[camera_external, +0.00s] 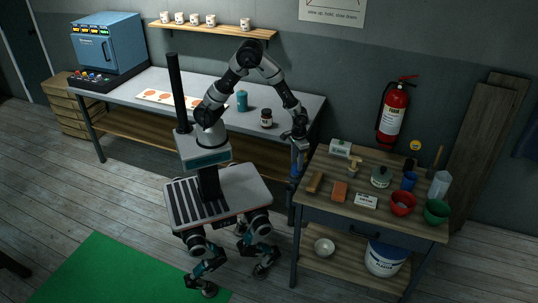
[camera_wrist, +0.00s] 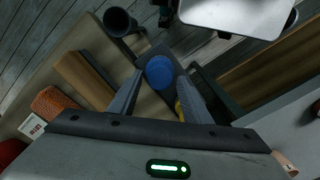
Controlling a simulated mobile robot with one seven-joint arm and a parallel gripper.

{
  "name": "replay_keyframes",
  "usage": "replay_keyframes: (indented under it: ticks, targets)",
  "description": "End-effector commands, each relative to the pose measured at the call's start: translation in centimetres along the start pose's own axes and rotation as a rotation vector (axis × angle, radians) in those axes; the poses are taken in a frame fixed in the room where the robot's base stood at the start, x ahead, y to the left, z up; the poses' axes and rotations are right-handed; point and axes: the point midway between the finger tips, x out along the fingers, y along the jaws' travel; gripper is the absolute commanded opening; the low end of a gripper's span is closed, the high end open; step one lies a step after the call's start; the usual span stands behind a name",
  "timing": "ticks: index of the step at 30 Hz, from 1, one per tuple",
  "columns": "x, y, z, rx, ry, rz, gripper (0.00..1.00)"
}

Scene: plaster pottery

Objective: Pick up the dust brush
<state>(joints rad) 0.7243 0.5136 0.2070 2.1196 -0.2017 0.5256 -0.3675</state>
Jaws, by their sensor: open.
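A long tan wooden piece (camera_external: 314,182) lies at the left front of the wooden worktable and may be the dust brush; I cannot make out bristles. In the wrist view, a long tan piece (camera_wrist: 85,80) shows left of the fingers and looks like the same thing. A smaller tan piece (camera_external: 354,166) stands farther back and could also be a brush. My gripper (camera_external: 298,152) hangs by the table's left end, apart from both. In the wrist view, its fingers (camera_wrist: 160,98) are spread, with a round blue thing (camera_wrist: 160,72) seen between them.
A long bench (camera_external: 205,105) stands to the left.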

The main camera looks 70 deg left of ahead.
Motion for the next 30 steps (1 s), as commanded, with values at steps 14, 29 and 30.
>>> replay_keyframes:
  ticks: [14, 29, 30]
  targets:
    - [5.2, 0.0, 0.1, -0.001, -0.002, -0.001, 0.44]
    - [5.1, 0.1, 0.1, -0.001, -0.001, 0.000, 0.18]
    - [5.1, 0.1, 0.1, -0.001, -0.001, 0.000, 0.18]
